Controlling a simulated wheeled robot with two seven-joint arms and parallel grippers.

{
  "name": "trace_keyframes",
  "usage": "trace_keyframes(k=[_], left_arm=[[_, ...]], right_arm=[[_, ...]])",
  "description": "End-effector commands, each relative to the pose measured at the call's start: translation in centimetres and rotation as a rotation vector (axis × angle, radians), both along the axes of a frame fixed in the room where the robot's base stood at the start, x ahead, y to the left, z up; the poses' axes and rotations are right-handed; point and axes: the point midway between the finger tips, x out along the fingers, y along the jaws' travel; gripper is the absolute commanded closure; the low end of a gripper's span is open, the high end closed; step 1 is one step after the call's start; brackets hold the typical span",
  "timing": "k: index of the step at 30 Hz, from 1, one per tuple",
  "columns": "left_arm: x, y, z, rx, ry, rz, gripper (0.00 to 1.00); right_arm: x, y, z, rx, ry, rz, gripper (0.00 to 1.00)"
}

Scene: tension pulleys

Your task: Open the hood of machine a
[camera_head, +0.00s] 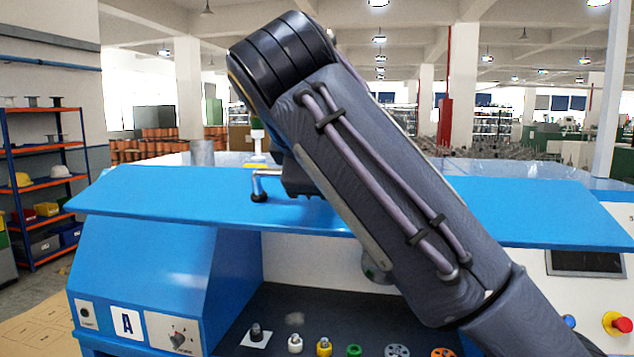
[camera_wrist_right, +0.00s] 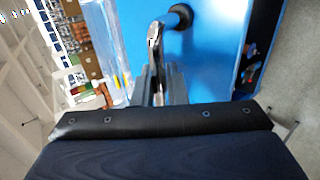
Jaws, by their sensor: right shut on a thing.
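Machine a (camera_head: 145,270) is the blue machine with the "A" plate on its lower left. Its blue hood (camera_head: 170,195) spans the width as a wide panel above the front, with the interior visible beneath it. A metal hood handle (camera_head: 258,184) stands at the hood's front edge. My right arm crosses the head view from lower right, and its gripper is mostly hidden behind the arm. In the right wrist view, my right gripper (camera_wrist_right: 158,85) is shut on the handle (camera_wrist_right: 154,38), whose mount has a black round end (camera_wrist_right: 180,16). My left gripper is not visible.
Below the hood lie several small parts, including a yellow one (camera_head: 324,347) and a green one (camera_head: 354,351). A red emergency button (camera_head: 621,325) is at the lower right. A shelf rack (camera_head: 40,185) stands at the left. My arm hides the hood's middle.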

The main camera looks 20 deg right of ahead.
Motion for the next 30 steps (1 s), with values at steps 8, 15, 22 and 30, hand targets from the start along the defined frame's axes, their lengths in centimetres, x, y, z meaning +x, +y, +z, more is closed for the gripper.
trace_keyframes(k=[8,15,22,30], left_arm=[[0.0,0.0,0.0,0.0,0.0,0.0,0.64],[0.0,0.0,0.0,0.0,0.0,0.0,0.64],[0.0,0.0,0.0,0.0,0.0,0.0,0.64],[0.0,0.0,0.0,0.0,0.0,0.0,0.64]], right_arm=[[0.1,0.1,-0.1,-0.002,0.001,0.003,0.82],[0.0,0.1,-0.1,-0.001,0.001,0.001,0.7],[-0.9,0.8,0.9,0.0,-0.004,0.003,0.7],[-3.9,3.2,3.5,0.0,-0.002,0.005,0.7]])
